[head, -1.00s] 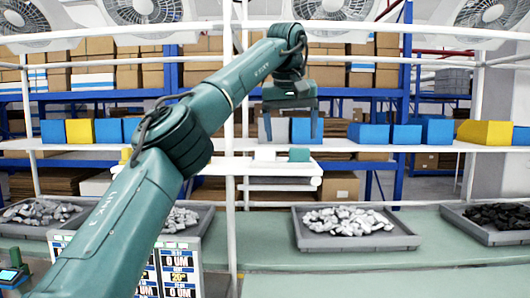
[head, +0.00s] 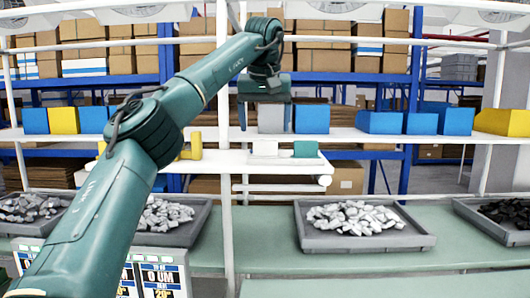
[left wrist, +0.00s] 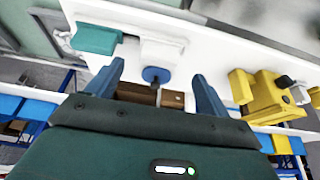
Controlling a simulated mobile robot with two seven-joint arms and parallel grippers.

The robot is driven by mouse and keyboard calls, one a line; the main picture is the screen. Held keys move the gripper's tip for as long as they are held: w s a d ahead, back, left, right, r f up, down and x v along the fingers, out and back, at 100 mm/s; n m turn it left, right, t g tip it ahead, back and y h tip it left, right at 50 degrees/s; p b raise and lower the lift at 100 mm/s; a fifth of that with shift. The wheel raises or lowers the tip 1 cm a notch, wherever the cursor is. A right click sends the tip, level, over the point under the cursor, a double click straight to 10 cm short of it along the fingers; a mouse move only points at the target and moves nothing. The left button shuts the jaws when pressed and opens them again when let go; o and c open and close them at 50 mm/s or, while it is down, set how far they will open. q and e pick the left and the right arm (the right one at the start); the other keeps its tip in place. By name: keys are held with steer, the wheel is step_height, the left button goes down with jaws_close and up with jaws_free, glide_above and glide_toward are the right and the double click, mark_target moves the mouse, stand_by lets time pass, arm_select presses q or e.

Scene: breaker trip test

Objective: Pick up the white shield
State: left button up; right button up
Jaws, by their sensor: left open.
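A small white block (head: 264,147), which looks like the white shield, sits on the white work shelf (head: 225,163) beside a teal block (head: 306,149). In the left wrist view the white piece (left wrist: 162,52) lies just beyond my fingers, with a blue round part (left wrist: 152,75) at its near side. The teal block (left wrist: 96,39) is to its left. My left gripper (head: 265,118) points down and is open and empty, above and apart from the white block in the head view. The left wrist view shows its blue fingers spread (left wrist: 158,78). My right gripper is not in view.
A yellow device (left wrist: 258,95) stands to the right in the left wrist view; yellow parts also show in the head view (head: 192,147). Blue bins (head: 312,118) line the shelf behind. A white upright post (head: 224,215) stands nearby. Grey trays of metal pieces (head: 368,243) sit below.

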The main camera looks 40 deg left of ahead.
mark_target(265, 141)
arm_select(q)
steer(key=x, duration=0.7)
steer(key=shift+w+a+r, duration=0.15)
steer(key=shift+c, duration=0.6)
steer(key=c, duration=0.7)
steer(key=shift+r, duration=0.1)
